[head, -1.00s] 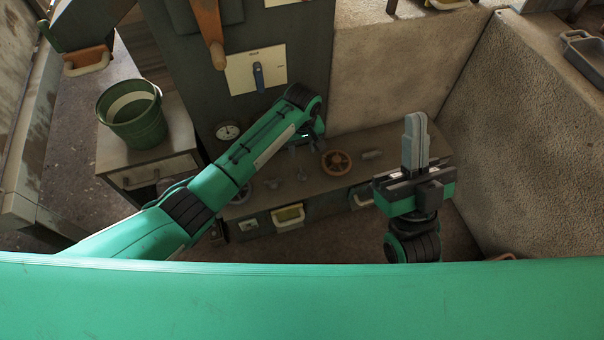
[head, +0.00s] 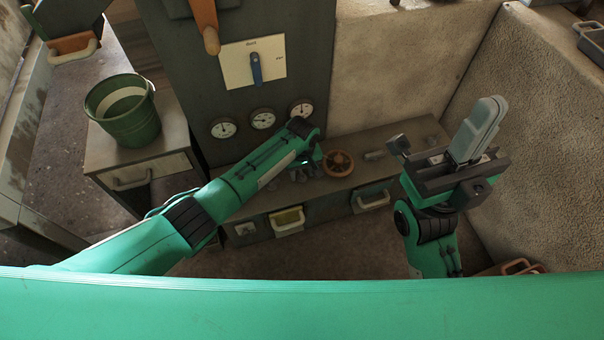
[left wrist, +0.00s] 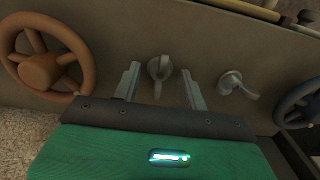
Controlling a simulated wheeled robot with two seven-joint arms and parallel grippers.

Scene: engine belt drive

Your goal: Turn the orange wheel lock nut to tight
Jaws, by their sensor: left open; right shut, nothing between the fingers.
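The orange wheel (head: 338,163) sits on the low bench in the head view; it also shows at the left of the left wrist view (left wrist: 42,60). Beside it in the left wrist view is a grey knob with a narrow handle (left wrist: 160,72), apparently its lock nut. A second grey lever (left wrist: 237,84) stands further right, near a dark blue wheel (left wrist: 300,103). My left gripper (left wrist: 159,82) is open, with one finger on each side of the nearer knob; contact cannot be told. In the head view, my left gripper (head: 308,165) is partly hidden by its arm. My right gripper (head: 478,130) is shut and empty, raised at right.
A panel with a blue lever (head: 256,69) and round gauges (head: 263,119) stands behind the bench (head: 398,135). A green bucket (head: 125,112) stands on a cabinet at left. Drawers with pale handles (head: 288,221) are in the bench front. A rough wall closes the right side.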

